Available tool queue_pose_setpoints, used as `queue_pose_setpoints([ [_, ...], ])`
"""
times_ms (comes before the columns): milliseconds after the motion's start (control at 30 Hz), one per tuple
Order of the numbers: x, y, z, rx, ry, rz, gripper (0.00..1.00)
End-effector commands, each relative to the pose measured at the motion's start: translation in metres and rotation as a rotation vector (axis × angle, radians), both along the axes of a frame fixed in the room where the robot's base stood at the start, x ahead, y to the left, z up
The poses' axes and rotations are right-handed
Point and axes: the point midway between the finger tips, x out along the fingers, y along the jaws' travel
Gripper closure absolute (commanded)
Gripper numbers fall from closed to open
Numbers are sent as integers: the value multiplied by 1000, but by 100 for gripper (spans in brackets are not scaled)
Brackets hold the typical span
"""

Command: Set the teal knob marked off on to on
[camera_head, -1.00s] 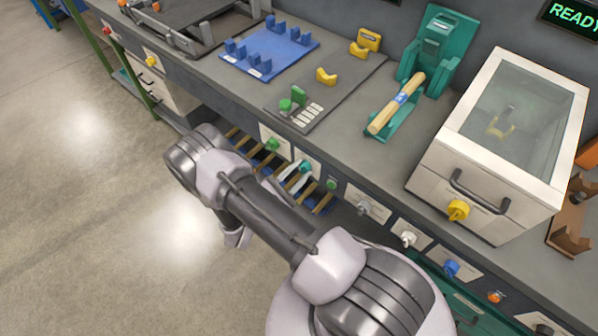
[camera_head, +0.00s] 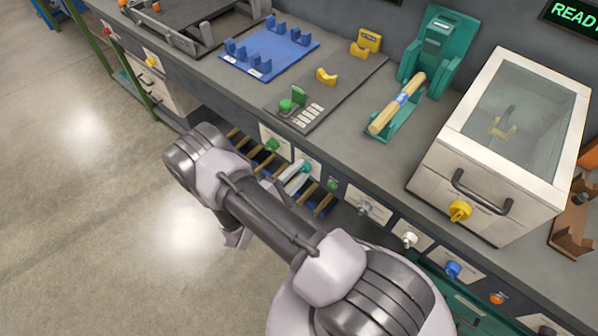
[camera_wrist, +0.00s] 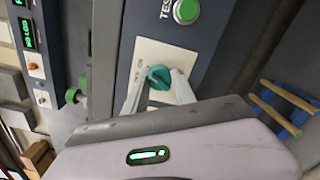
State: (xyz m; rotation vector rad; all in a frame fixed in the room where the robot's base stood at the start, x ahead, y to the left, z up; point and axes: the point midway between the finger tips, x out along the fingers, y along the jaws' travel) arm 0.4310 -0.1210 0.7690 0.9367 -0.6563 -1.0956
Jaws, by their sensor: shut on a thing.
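The teal knob (camera_wrist: 160,76) sits on a pale plate (camera_wrist: 150,52) on the dark front of the bench. My gripper (camera_wrist: 157,86) has one pale finger on each side of the knob and is shut on it. In the head view the knob (camera_head: 306,166) shows just past the tips of my gripper (camera_head: 299,172). The plate's small markings are too small to read, and my gripper hides part of the plate, so I cannot tell the knob's setting.
A green button (camera_wrist: 187,11) marked TEST is beside the plate. More knobs line the bench front, including a green one (camera_head: 271,145) and a grey one (camera_head: 364,208). Wooden rods (camera_head: 323,202) lie below. Open floor (camera_head: 90,230) is at left.

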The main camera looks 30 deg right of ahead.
Motion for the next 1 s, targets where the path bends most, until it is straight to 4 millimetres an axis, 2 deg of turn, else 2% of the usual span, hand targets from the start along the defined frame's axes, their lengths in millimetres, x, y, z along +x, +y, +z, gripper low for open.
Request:
queue_pose_setpoints([
  [333, 0, 0, 0, 1, -3, 0, 100],
  [367, 0, 0, 0, 1, -3, 0, 66],
  [467, 0, 0, 0, 1, -2, 0, 47],
  [833, -1, 5, 0, 1, -2, 2, 46],
  [933, -6, 20, 2, 1, -2, 4, 46],
  [1000, -12, 39, 3, 0, -3, 7, 46],
])
